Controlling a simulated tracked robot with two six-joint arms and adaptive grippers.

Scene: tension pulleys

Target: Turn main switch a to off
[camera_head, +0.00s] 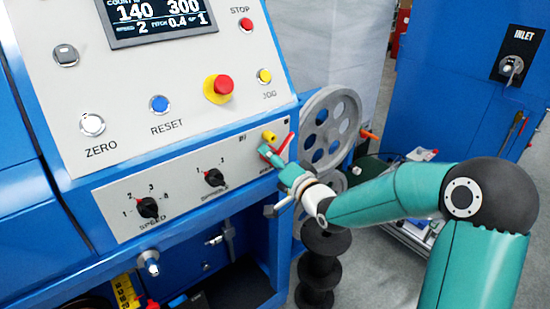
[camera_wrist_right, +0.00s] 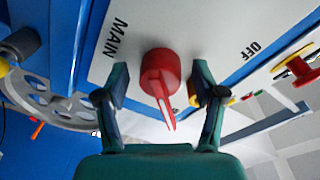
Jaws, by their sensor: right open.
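The main switch (camera_wrist_right: 160,75) is a red rotary knob with a long pointed handle on a light grey panel. In the wrist view its handle points down toward my palm, with "MAIN" printed on the left and "OFF" at the upper right. My right gripper (camera_wrist_right: 160,97) is open, one finger on each side of the red knob, with gaps visible on both sides. In the head view the red switch (camera_head: 279,147) shows at the panel's right end, partly hidden by my right gripper (camera_head: 268,155). My left gripper is not in view.
SPEED (camera_head: 148,207) and SPINDLE (camera_head: 214,177) knobs share the lower panel. A yellow button (camera_head: 269,136) sits close to the switch. A red emergency stop (camera_head: 222,86) is above. A grey pulley wheel (camera_head: 318,118) stands right of the panel, with dark spools (camera_head: 325,244) below.

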